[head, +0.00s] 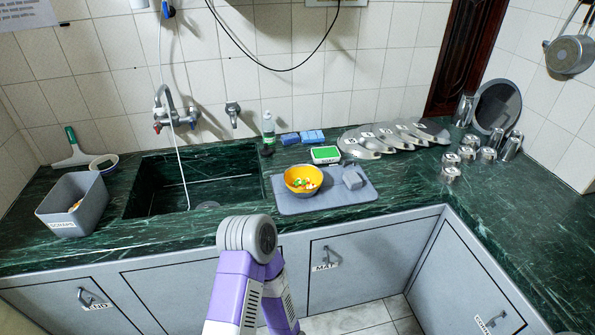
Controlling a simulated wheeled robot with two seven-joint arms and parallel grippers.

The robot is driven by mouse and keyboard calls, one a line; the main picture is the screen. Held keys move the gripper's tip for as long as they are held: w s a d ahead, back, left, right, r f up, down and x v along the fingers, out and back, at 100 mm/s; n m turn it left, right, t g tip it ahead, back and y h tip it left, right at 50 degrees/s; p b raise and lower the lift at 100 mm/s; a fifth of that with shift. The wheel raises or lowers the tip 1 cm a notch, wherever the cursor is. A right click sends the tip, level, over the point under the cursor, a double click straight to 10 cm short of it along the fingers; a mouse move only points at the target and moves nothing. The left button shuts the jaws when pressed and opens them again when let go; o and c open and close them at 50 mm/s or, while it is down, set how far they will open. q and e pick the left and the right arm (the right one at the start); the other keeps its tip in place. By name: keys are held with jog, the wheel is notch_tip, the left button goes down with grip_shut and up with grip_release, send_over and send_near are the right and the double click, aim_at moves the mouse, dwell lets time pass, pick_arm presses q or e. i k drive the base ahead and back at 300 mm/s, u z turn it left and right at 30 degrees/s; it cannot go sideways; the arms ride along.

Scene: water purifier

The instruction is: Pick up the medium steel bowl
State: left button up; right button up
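Several shallow, shiny steel dishes (377,147) stand in an overlapping row at the back of the counter, right of the green-and-white box. They carry small labels that are too small to read. I cannot tell which of them, if any, is the medium steel bowl. A yellow bowl (289,188) with colourful pieces in it stands on a grey mat (305,205). Neither of my grippers shows in the head view. Only a purple and grey arm part of mine shows at the bottom middle, in front of the cabinets.
The green counter (400,187) is clear in front of the steel dishes. A sink (160,190) lies left of the mat. A grey scraps bin (72,205) stands far left. Several steel tumblers (488,153) and a round tray (497,106) stand at the right.

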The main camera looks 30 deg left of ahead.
aim_at(302, 181)
jog(key=u, duration=0.8)
jog(key=i, duration=0.8)
jog(key=u, duration=0.9)
